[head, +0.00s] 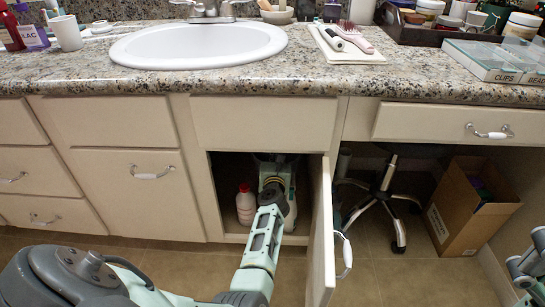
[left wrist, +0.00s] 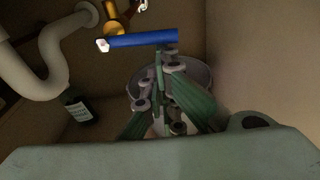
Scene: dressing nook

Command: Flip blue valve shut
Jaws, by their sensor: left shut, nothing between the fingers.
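The blue valve handle (left wrist: 143,40) lies nearly level across the top of the left wrist view, with a pale tip at its left end. A brass valve body (left wrist: 114,28) shows just above its left part. My left gripper (left wrist: 167,50) is shut and empty, its fingertips at or just below the handle's right part; I cannot tell whether they touch. In the head view, my left arm reaches into the open cabinet under the sink, and the valve is hidden there. Part of my right gripper (head: 526,271) shows at the right edge; its jaw state is unclear.
A white curved drain pipe (left wrist: 48,70) and a dark bottle (left wrist: 78,106) are left of the gripper. A round container (left wrist: 203,76) sits behind it. A pink-white bottle (head: 245,205) stands left of my arm. The open cabinet door (head: 321,235) is close on the right.

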